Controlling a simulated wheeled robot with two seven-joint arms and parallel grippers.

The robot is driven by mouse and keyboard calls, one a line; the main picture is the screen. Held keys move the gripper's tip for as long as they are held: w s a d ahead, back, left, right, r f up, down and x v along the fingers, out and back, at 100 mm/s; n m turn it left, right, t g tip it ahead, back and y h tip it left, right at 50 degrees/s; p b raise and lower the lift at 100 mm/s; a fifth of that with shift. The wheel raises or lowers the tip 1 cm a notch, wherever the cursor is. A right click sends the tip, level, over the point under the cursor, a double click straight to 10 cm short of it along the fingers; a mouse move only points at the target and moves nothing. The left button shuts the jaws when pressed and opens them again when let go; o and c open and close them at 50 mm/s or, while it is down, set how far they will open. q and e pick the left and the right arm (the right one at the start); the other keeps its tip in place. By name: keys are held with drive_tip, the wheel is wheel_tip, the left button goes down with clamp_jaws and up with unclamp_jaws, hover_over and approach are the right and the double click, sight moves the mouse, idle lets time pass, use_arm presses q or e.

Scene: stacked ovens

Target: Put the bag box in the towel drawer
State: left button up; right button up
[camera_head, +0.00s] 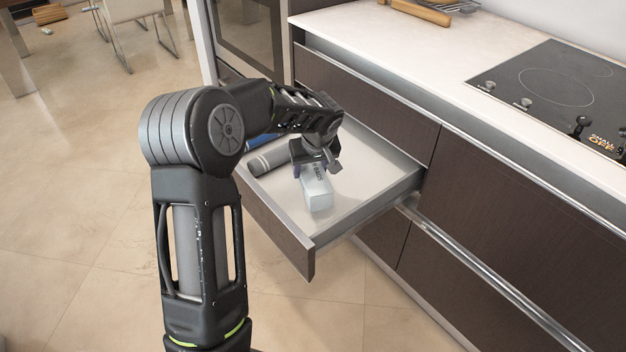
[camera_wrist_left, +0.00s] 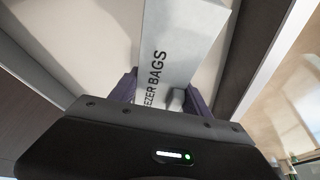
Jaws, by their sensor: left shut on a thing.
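The bag box (camera_head: 318,196) is a small white box with dark lettering, inside or just above the open towel drawer (camera_head: 352,226). In the left wrist view the box (camera_wrist_left: 190,40) reads "EEZER BAGS" and lies between the gripper's two fingers. Whether the box touches the drawer floor I cannot tell. My right gripper is not in view.
A grey roll (camera_head: 270,160) and a blue item (camera_head: 262,140) lie at the drawer's left, partly behind my arm. The right part of the drawer floor is clear. The counter (camera_head: 440,60) has a black cooktop (camera_head: 560,85) and a wooden rolling pin (camera_head: 420,12).

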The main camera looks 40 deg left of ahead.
use_arm(q)
drive_tip(key=shift+f, duration=0.9)
drive_tip(key=shift+f+b, duration=0.45)
drive_tip(key=shift+f, duration=2.05)
drive_tip(key=o, duration=1.1)
drive_tip(key=shift+f, duration=0.15)
drive_tip(key=o, duration=0.4)
drive_tip(key=shift+o, duration=0.2)
drive_tip(key=shift+r, duration=0.35)
drive_tip(key=p+v, duration=0.1)
drive_tip(key=v, duration=1)
drive_tip(key=shift+s+d+r, duration=0.15)
drive_tip(key=shift+d+r, duration=0.05)
drive_tip(key=shift+r, duration=0.05)
